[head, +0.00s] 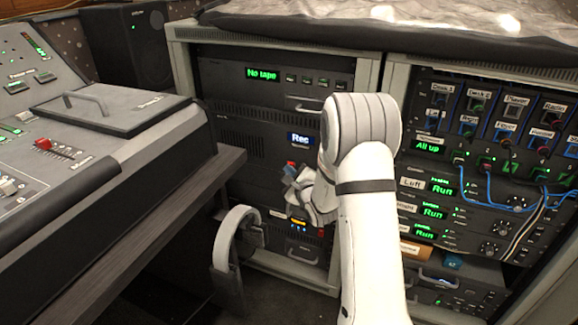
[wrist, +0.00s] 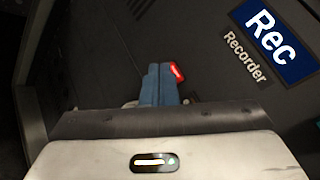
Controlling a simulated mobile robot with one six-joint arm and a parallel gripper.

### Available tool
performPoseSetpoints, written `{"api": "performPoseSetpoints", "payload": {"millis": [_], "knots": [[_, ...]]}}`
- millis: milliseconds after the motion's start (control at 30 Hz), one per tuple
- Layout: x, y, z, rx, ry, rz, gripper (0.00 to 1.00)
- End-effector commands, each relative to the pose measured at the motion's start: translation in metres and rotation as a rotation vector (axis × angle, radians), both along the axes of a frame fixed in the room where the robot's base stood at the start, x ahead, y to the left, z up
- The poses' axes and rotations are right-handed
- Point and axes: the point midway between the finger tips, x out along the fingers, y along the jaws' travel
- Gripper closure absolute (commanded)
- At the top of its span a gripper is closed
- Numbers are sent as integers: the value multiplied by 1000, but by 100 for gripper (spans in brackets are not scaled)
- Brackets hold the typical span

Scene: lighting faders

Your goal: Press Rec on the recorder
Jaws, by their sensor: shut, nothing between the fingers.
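The recorder (head: 255,145) is a dark panel in the left rack, with a blue display reading "Rec" (head: 300,139) above a "Recorder" label. The display also shows at the upper right in the wrist view (wrist: 275,38). A red glowing button (wrist: 177,72) sits on the panel, left of and below the label. My gripper (head: 290,170) is at the panel just below the display. Its blue-grey fingers (wrist: 161,68) are shut and empty. Their tips are right beside the red button and partly cover it; I cannot tell whether they touch it.
A "No tape" unit (head: 263,73) is above the recorder. A mixing desk (head: 90,165) stands at the left, and a curved grey handle or headband (head: 228,245) stands low in front of the rack. A right rack (head: 450,185) has patch cables hanging out.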

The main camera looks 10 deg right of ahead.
Motion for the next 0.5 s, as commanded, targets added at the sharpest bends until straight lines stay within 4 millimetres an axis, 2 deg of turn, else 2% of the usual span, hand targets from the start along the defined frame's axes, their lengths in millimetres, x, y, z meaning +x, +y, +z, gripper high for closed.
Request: {"api": "performPoseSetpoints", "payload": {"millis": [167,500], "knots": [[-7,5,0,0,0,1,100],[-9,6,0,-1,-1,1,100]]}}
